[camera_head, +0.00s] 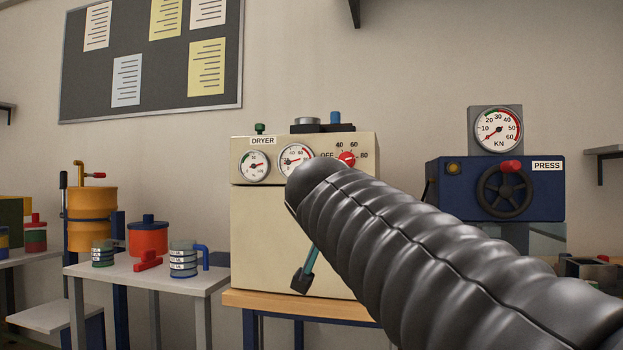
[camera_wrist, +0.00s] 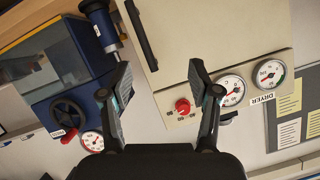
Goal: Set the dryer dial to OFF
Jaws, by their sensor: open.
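The dryer (camera_head: 255,230) is a cream box on a wooden-topped stand in the head view. Its dial is a red knob (camera_head: 347,158) at the upper right of the front, with OFF at its left and 40, 60 and 80 around it. I cannot tell where its pointer sits. In the wrist view, which is turned over, the red knob (camera_wrist: 182,106) shows between the fingers, nearer the right one. My gripper (camera_wrist: 160,66) is open and empty, apart from the knob. In the head view my arm hides most of the gripper; one finger (camera_head: 303,278) shows before the dryer front.
Two round gauges (camera_head: 254,166) sit left of the knob. Small items stand on the dryer top. The blue press (camera_head: 535,198) with a handwheel stands to the right. A side table (camera_head: 140,277) with an orange pot and cups is to the left.

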